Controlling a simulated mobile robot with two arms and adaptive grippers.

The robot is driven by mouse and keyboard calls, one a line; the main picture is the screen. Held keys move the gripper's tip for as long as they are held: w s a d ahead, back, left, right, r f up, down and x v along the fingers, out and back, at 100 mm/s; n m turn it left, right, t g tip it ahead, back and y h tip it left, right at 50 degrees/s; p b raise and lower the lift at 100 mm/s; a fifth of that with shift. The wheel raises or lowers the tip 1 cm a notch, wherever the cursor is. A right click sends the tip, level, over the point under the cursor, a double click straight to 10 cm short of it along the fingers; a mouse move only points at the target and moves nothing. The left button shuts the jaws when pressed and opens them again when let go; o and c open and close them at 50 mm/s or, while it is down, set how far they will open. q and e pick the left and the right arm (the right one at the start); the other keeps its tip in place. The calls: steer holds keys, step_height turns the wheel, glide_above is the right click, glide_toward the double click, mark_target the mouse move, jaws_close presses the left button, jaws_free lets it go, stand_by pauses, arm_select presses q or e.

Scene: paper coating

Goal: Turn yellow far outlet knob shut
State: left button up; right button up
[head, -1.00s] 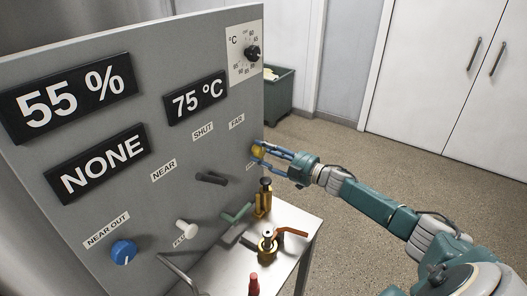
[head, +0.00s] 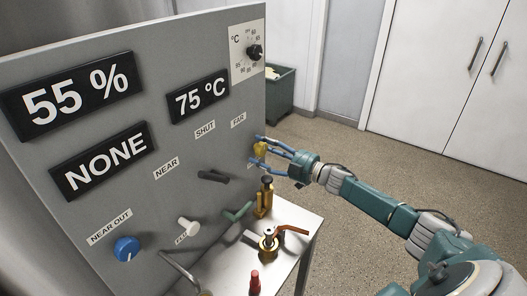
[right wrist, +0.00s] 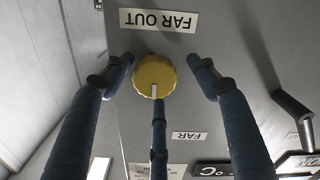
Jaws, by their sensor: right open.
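The yellow far outlet knob (head: 260,149) is on the right edge of the grey panel. In the right wrist view the knob (right wrist: 155,76) is round with a scalloped rim and a white pointer line, beside an upside-down FAR OUT label (right wrist: 159,21). My right gripper (head: 261,150) is at the knob; in the wrist view its blue fingers (right wrist: 160,78) stand open around it, two at the sides and one at the pointer side. Side gaps show, and I cannot tell whether the middle finger touches. My left gripper is not in view.
The panel carries a blue near outlet knob (head: 126,249), a white knob (head: 188,226), a black lever (head: 213,176) and a black temperature dial (head: 254,52). A metal table (head: 301,226) with brass valves stands below. Open floor lies to the right.

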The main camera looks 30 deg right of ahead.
steer(key=shift+d, duration=0.15)
steer(key=shift+s+d+f, duration=0.15)
steer(key=v, duration=1.1)
steer(key=shift+s, duration=0.35)
